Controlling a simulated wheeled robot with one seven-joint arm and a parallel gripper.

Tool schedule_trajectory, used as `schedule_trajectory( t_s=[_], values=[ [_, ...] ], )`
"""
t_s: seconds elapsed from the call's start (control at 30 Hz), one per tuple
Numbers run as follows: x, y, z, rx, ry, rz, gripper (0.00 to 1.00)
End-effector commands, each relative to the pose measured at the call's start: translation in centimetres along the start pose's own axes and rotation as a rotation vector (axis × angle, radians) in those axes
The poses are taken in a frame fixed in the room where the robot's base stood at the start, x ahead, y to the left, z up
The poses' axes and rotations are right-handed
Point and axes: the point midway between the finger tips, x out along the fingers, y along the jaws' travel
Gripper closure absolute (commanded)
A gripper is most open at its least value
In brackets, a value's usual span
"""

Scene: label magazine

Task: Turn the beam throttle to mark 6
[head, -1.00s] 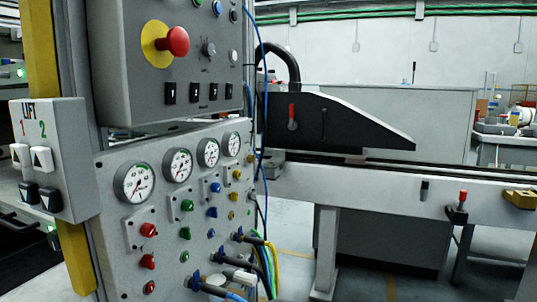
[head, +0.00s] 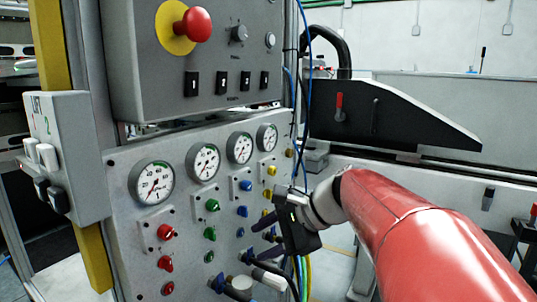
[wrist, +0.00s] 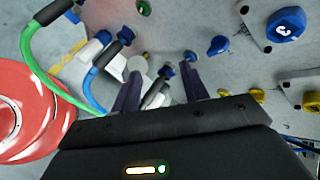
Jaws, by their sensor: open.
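I cannot tell which knob is the beam throttle; its name and marks are not readable. The grey panel (head: 125,235) carries columns of knobs under round gauges: red (head: 166,232), green (head: 212,205), blue (head: 245,185) and yellow (head: 271,170). My gripper (head: 262,221) is in front of the panel's lower right part, below the yellow knobs. In the wrist view my gripper (wrist: 160,86) has its two dark fingers apart, with no knob held between them. A large blue knob (wrist: 286,23) with a white mark is at the upper right there, away from the fingers.
Hoses plug into the panel's lower right; a green hose (wrist: 36,60) and a blue hose (wrist: 92,85) pass left of my fingers. A red emergency button (head: 196,24) is on the upper box. A lift switch box (head: 66,140) stands at the left.

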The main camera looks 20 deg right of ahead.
Motion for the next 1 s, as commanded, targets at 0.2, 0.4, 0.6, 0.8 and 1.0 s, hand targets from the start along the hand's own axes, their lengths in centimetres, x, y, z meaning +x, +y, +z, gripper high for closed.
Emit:
schedule_trajectory(
  t_s=[0.2,0.4,0.6,0.8,1.0],
  values=[
    [-5.2,-11.2,-8.0,0.592,-0.287,-0.275,0.56],
    [-10.5,-16.1,-13.8,0.868,-0.528,-0.42,0.56],
    [-11.7,-17.5,-15.1,0.931,-0.607,-0.452,0.56],
    [-9.4,-19.3,-14.1,0.929,-0.606,-0.449,0.56],
    [-7.2,-21.1,-13.3,0.929,-0.604,-0.45,0.56]
  ],
)
